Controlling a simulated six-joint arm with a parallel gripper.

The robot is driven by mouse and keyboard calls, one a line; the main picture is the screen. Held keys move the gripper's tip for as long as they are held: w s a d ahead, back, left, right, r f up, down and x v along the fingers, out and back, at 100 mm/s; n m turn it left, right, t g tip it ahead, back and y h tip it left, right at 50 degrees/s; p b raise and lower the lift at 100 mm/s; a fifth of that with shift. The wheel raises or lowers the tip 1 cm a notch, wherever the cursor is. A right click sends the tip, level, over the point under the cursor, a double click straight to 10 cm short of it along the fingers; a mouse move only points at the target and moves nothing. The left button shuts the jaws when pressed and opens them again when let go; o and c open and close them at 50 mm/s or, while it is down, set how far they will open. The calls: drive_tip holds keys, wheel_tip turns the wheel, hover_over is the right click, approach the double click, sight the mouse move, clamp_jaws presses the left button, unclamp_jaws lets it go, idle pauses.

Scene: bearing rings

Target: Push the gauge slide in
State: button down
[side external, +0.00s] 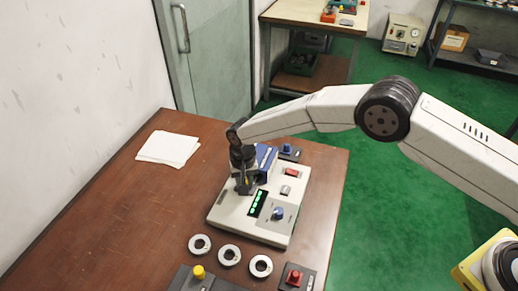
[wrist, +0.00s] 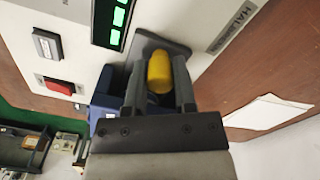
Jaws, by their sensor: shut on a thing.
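The gauge is a cream box (side external: 232,218) with a green-lit display (side external: 257,204), standing on the brown table; part of its top also shows in the wrist view (wrist: 75,14). My gripper (side external: 245,187) is low over the box's left part, beside a blue block (side external: 266,158). In the wrist view my gripper (wrist: 158,68) is shut on a yellow knob (wrist: 160,74), which sits at a dark grey plate (wrist: 163,45). The knob looks like the slide's handle. The slide's body is mostly hidden, so I cannot tell how far in it is.
Several metal rings, one of them here (side external: 229,255), lie in front of the box. Dark units with a yellow button (side external: 199,272) and a red button (side external: 294,277) stand at the front edge. White paper (side external: 168,148) lies at the back left. The table's left part is clear.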

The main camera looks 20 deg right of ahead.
drive_tip(key=shift+w+d, duration=0.35)
idle(0.3)
drive_tip(key=c, duration=0.6)
unclamp_jaws()
drive_tip(key=shift+s, duration=0.1)
drive_tip(key=shift+a, duration=0.1)
drive_tip(key=shift+r, duration=0.1)
drive_tip(key=shift+r, duration=0.3)
drive_tip(key=shift+s+r, duration=0.1)
drive_tip(key=shift+r, duration=3)
